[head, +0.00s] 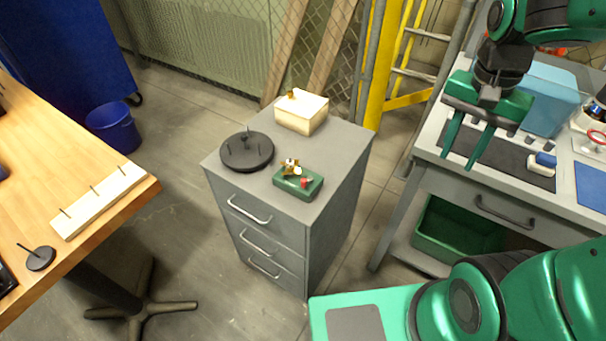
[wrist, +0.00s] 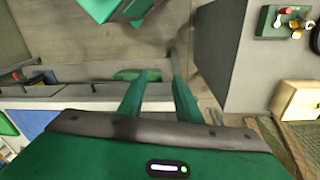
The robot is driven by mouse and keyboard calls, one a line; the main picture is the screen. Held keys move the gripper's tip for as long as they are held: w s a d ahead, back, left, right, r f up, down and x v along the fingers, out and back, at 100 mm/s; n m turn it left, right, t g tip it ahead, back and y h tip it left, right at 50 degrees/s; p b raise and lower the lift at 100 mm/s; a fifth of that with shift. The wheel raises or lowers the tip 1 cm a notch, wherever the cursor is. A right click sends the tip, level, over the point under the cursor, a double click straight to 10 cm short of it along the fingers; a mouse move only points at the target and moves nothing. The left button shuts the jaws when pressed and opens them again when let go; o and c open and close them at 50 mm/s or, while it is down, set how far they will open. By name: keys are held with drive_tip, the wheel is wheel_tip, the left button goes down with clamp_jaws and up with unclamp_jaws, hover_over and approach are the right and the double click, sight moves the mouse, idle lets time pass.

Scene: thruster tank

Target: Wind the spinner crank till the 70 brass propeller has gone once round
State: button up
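The spinner, a small green box (head: 296,186), stands near the front edge of the grey drawer cabinet top. It carries a small brass propeller (head: 291,166) and a red crank knob (head: 304,182). In the wrist view the green box (wrist: 268,22) is at the top right with its red and brass parts. The number 70 and the propeller's exact angle are too small to read. My gripper (head: 462,158) is open and empty, fingers down, over the right-hand workbench. It is well to the right of the spinner and apart from it. Its spread fingers (wrist: 160,66) show in the wrist view.
On the cabinet top (head: 345,140), a black disc with pegs (head: 247,152) stands left of the spinner and a cream box (head: 300,115) behind it. The right workbench (head: 435,150) holds a dark mat and a blue bin (head: 548,100). A wooden table (head: 100,215) is at left.

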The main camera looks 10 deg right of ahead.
drive_tip(key=w+a+f+m, duration=0.25)
drive_tip(key=w+a, duration=0.55)
drive_tip(key=a, duration=0.4)
drive_tip(key=m, duration=0.4)
hover_over(304, 179)
wheel_tip(304, 179, down, 4)
drive_tip(key=shift+y, duration=0.4)
wheel_tip(304, 179, down, 10)
drive_tip(key=shift+r, duration=0.25)
clamp_jaws()
